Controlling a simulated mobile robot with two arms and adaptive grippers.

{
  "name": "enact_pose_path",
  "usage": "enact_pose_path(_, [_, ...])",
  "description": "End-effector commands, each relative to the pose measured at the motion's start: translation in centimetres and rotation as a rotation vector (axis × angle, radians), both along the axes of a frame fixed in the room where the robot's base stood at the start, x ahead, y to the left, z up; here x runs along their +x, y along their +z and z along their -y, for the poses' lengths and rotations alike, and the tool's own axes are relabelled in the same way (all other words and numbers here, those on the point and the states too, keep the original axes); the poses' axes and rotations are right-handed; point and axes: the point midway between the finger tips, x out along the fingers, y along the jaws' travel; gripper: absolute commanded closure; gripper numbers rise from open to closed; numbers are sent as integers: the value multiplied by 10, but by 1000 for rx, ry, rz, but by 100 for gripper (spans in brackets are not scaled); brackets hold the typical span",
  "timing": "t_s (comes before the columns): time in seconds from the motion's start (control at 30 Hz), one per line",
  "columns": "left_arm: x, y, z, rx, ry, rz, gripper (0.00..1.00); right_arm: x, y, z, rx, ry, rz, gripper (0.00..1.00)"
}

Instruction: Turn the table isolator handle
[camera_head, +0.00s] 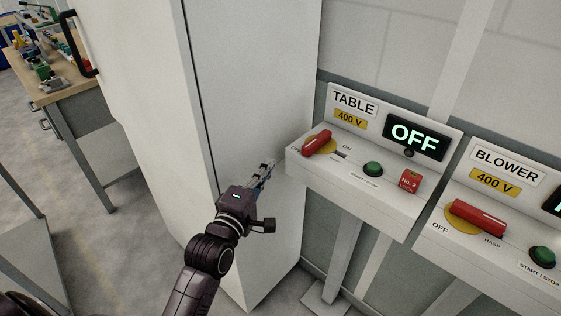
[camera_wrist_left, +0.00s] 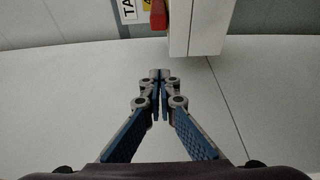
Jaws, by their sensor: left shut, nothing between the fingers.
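The TABLE isolator box (camera_head: 345,184) is a white panel with a sloped top on a post. Its red handle (camera_head: 316,143) sits on a yellow disc (camera_head: 328,147) at the box's left end, between the OFF side and the ON mark. The box's display reads OFF. In the left wrist view the red handle (camera_wrist_left: 158,15) shows at the top edge, partly cut off. My left gripper (camera_head: 266,172) is shut and empty, left of and below the box, apart from the handle. It also shows in the left wrist view (camera_wrist_left: 160,76). My right gripper is not in view.
A green button (camera_head: 373,169) and a red No. 2 tag (camera_head: 409,181) sit on the same box. The BLOWER box (camera_head: 490,260) with its red handle (camera_head: 478,217) stands to the right. A tall white cabinet (camera_head: 160,110) stands close on the left. A workbench (camera_head: 75,85) is far left.

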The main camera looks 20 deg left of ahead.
Motion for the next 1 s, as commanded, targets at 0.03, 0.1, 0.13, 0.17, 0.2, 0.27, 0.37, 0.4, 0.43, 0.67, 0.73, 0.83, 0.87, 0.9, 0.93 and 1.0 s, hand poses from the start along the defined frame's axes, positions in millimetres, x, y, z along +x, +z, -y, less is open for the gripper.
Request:
enact_pose_path(0.03, [7,2,0,1,-1,2,100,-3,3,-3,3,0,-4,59])
enact_pose_path(0.1, [18,3,0,1,-1,2,100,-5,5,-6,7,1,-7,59])
enact_pose_path(0.13, [23,3,1,1,-1,1,100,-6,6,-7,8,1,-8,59])
enact_pose_path(0.17, [29,3,1,1,-1,2,100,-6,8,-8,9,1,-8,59])
enact_pose_path(0.2, [38,3,1,3,-1,2,100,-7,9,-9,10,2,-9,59])
enact_pose_path(0.27, [50,3,1,3,-1,1,100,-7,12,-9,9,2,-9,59])
enact_pose_path(0.37, [69,3,1,4,-1,0,100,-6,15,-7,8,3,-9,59])
enact_pose_path(0.4, [77,3,1,4,-1,0,100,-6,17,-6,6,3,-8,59])
enact_pose_path(0.43, [82,2,1,4,-1,0,100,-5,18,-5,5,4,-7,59])
enact_pose_path(0.67, [85,1,25,-1,-2,-4,100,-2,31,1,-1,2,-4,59])
enact_pose_path(0.73, [83,1,31,1,-1,-3,100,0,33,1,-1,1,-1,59])
enact_pose_path(0.83, [80,1,37,2,-1,-1,100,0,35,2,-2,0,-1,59])
enact_pose_path(0.87, [80,0,38,2,-1,-1,100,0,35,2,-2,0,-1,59])
enact_pose_path(0.9, [80,0,39,3,-1,-1,100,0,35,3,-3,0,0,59])
enact_pose_path(0.93, [79,0,39,4,-1,-1,100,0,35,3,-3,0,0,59])
enact_pose_path(1.0, [79,-1,39,4,-1,-1,100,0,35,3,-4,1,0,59])
